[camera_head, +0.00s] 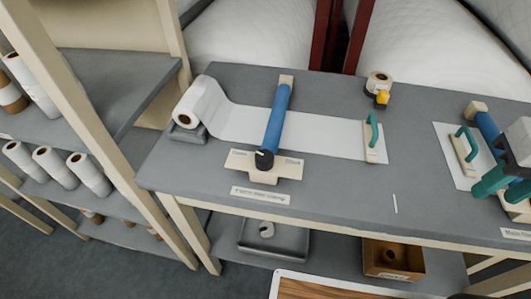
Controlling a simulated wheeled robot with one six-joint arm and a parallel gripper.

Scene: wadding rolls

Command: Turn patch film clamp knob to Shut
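The patch film clamp is a blue bar (277,118) lying across a white film strip (325,136) on the grey bench. Its black knob (264,159) sits at the bar's near end, on a cream plate (285,168) with small words left and right of it, too small to read surely. A pale mark on the knob seems to lean toward the left word. A label (261,195) is on the bench in front.
A white roll (202,105) feeds the strip. A green-handled block (371,139) lies on its right end, with a tape roll (379,83) behind. Another blue bar (487,127) and green-and-black items stand at right. A wood-topped tray (340,289) is below, in front.

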